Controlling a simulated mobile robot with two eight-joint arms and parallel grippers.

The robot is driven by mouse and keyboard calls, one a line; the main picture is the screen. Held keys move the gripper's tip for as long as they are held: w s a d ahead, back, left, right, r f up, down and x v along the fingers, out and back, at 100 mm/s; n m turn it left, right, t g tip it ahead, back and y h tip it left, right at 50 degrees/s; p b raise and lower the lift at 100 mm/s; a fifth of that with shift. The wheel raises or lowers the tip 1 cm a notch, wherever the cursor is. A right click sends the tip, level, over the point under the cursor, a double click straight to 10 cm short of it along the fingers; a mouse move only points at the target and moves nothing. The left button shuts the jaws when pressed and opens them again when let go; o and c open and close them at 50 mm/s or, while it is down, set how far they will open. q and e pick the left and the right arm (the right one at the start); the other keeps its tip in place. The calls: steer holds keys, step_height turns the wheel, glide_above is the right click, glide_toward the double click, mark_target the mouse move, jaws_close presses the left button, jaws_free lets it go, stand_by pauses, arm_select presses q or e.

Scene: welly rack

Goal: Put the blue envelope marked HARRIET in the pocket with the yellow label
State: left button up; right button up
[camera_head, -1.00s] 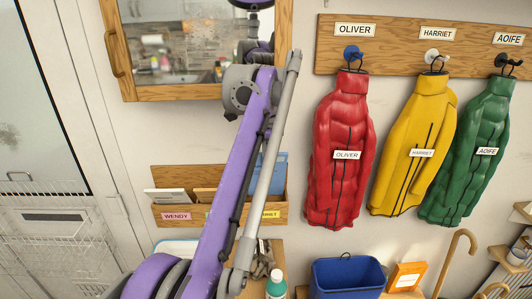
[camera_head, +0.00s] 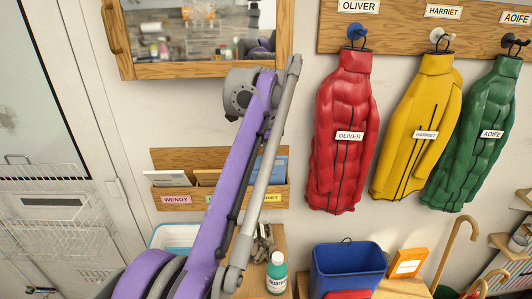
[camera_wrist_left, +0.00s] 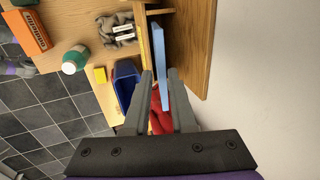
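The blue envelope (camera_head: 281,167) stands in the right end of the wooden wall rack (camera_head: 166,211), behind the yellow label (camera_head: 271,198). My purple left arm hides part of the envelope and label, and the envelope's name cannot be read. In the left wrist view the envelope (camera_wrist_left: 159,50) is a narrow upright strip beside the rack's wooden back (camera_wrist_left: 188,30). My left gripper (camera_wrist_left: 161,76) has its fingers apart, one on each side of the envelope's near end, with a visible gap. It is hidden in the head view.
Other envelopes (camera_head: 168,178) stand in the rack's left pocket, labelled WENDY. Below are a green bottle (camera_head: 277,274), a blue bin (camera_head: 347,267) and an orange box (camera_head: 408,263). Red, yellow and green jackets (camera_head: 341,130) hang to the right.

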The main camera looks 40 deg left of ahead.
arm_select(q)
steer(key=shift+o, duration=1.4)
steer(key=p+v, duration=0.2)
steer(key=v, duration=0.9)
steer(key=shift+p, duration=0.3)
arm_select(e)
steer(key=r, duration=0.1)
steer(key=w+r, duration=0.1)
steer(key=r, duration=0.1)
steer(key=shift+w+r, duration=0.15)
steer(key=shift+r, duration=0.15)
arm_select(q)
steer(key=shift+f, duration=0.1)
steer(key=s+d+f+n+t+h, duration=0.1)
steer(key=s+d+f+n, duration=0.2)
steer(key=d+f, duration=0.35)
steer(key=s+d+f+n+t, duration=0.1)
steer(key=s+d+f+n, duration=0.15)
steer(key=d+f, duration=0.4)
steer(key=s+d+f+n, duration=0.2)
steer(key=s+d+f, duration=0.2)
steer(key=s+f, duration=0.3)
steer(key=s+d+f+n+h, duration=0.1)
steer(key=s+f, duration=0.6)
steer(key=f, duration=0.7)
steer(key=d+n, duration=0.1)
steer(key=d, duration=0.1)
steer(key=shift+s+d+t, duration=0.35)
steer(key=shift+t, duration=0.05)
